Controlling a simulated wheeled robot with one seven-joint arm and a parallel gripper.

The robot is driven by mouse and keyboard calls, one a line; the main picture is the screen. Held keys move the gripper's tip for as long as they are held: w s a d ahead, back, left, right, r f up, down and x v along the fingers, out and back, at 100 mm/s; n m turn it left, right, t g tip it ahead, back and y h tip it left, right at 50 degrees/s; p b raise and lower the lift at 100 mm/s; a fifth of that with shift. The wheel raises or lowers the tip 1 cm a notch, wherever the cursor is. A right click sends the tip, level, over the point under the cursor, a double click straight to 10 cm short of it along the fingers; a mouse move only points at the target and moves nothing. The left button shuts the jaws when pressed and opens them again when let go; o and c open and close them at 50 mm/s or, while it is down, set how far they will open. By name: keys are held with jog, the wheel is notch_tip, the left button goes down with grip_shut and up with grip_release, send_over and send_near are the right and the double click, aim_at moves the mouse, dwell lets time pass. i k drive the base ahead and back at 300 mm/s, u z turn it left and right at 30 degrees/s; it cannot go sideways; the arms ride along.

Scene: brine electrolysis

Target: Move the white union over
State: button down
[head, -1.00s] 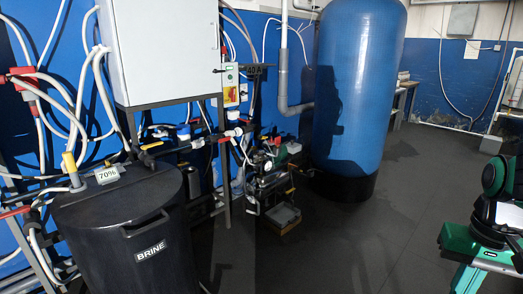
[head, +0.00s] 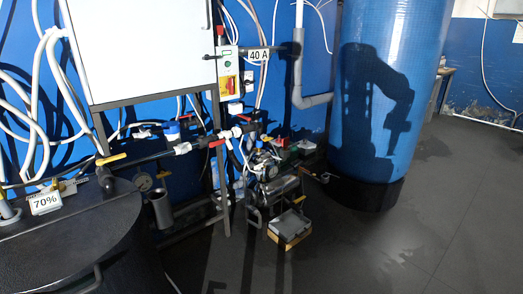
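A dark pipe run crosses in front of the blue wall below the white cabinet. It carries two white fittings: one (head: 182,148) near the middle of the run and one (head: 228,134) further right, beside a red valve handle (head: 217,143). Both are small here, and I cannot tell for certain which is the white union. Both appear in line with the pipe. My gripper is not in view; only a shadow shaped like an arm falls on the big blue tank (head: 425,70).
The black brine tank (head: 75,250) with a 70% tag (head: 45,202) stands at front left. The white cabinet (head: 140,50) hangs above the pipes. A pump assembly (head: 270,185) and grey box (head: 289,225) sit on the floor. Dark floor (head: 400,250) is clear at right.

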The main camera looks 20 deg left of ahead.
aim_at(229, 144)
jog(key=u, duration=0.35)
jog(key=i, duration=0.9)
jog(key=u, duration=0.6)
